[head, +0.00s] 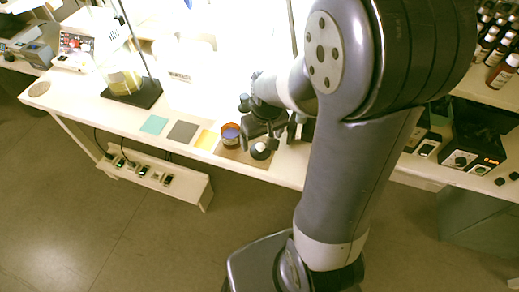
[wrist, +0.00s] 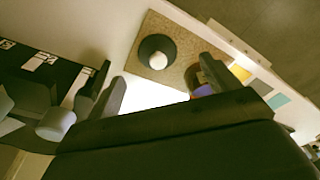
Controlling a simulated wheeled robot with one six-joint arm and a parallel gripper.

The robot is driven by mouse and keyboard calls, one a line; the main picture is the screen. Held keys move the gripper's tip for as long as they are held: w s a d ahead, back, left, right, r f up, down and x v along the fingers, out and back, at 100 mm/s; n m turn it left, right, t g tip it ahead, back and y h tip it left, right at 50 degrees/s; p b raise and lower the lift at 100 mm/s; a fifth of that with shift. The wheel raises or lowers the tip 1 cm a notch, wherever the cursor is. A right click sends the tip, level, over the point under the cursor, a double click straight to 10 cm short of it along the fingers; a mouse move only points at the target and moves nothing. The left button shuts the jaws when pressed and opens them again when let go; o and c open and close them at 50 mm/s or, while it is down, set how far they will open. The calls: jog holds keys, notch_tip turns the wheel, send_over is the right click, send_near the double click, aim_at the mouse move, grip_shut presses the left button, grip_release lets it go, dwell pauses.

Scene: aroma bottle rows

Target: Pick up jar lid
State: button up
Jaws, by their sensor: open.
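The jar lid (head: 260,151), a dark disc with a white knob, lies on a brown cork mat (head: 232,154) near the table's front edge. In the wrist view the lid (wrist: 149,44) lies on the cork mat (wrist: 183,28), ahead of and between the fingers. My gripper (head: 265,129) is open and empty, just behind the lid in the head view. Its two fingers also show in the wrist view (wrist: 162,72). An open jar (head: 230,141) with purple contents stands left of the lid. In the wrist view the right finger partly hides the jar (wrist: 203,90).
Yellow (head: 207,139), grey (head: 183,131) and teal (head: 154,124) squares lie in a row left of the jar. A stand with a dark base (head: 133,94) is farther left. Brown bottles (head: 502,72) stand on the right. The table's front edge is close to the lid.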

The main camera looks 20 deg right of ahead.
aim_at(261, 146)
jog(key=shift+w+d+f+b, duration=0.1)
jog(key=shift+w+f, duration=0.25)
jog(key=shift+f, duration=0.85)
jog(key=shift+w+f+b, duration=0.1)
jog(key=shift+w+f, duration=0.25)
jog(key=shift+f, duration=0.85)
jog(key=shift+w+d+f+b, duration=0.1)
jog(key=shift+w+f, duration=0.25)
jog(key=shift+f, duration=0.85)
jog(key=shift+c, duration=0.5)
jog(key=c, duration=1)
